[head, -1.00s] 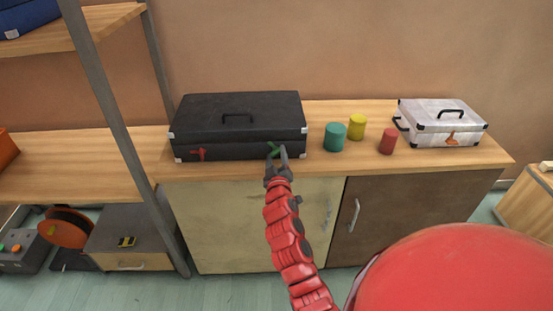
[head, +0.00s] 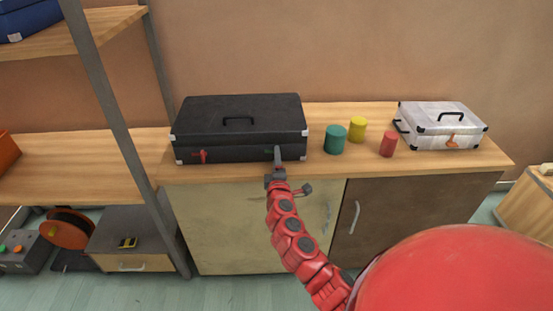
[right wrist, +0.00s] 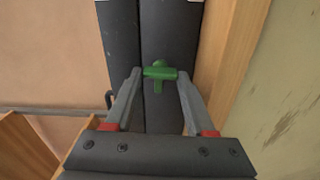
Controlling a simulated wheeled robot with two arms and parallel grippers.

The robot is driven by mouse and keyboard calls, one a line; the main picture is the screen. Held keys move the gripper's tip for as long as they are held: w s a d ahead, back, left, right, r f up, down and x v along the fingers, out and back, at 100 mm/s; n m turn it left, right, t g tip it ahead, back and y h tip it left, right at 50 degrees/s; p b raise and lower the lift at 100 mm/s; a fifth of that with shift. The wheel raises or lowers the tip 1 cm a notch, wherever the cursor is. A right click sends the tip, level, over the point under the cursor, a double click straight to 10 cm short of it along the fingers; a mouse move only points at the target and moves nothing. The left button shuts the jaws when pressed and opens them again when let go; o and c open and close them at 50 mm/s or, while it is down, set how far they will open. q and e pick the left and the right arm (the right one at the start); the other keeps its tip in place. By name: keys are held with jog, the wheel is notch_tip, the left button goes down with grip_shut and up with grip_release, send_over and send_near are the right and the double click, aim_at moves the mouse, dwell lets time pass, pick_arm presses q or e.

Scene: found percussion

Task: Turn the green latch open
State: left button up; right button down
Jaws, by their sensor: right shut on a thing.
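The black case (head: 238,115) lies closed on the counter, with a handle on its lid. A green latch (right wrist: 159,73) is on its front near the right end; in the head view my gripper mostly covers it. My right gripper (head: 277,152) is at the case front, shut on the green latch. In the right wrist view its two fingertips (right wrist: 160,75) are on either side of the latch's crossbar, which lies across the seam. A red latch (head: 203,156) is on the front near the left end. My left gripper is not in view.
On the counter (head: 340,168), right of the case, stand a teal cylinder (head: 335,139), a yellow cylinder (head: 357,129) and a red cylinder (head: 388,144). A white case (head: 440,125) lies further right. A metal shelf post (head: 122,135) stands at the left.

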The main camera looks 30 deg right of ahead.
jog(key=shift+n, duration=0.6)
jog(key=shift+c, duration=1.2)
grip_release()
jog(key=v, duration=1.7)
jog(key=shift+s, duration=0.2)
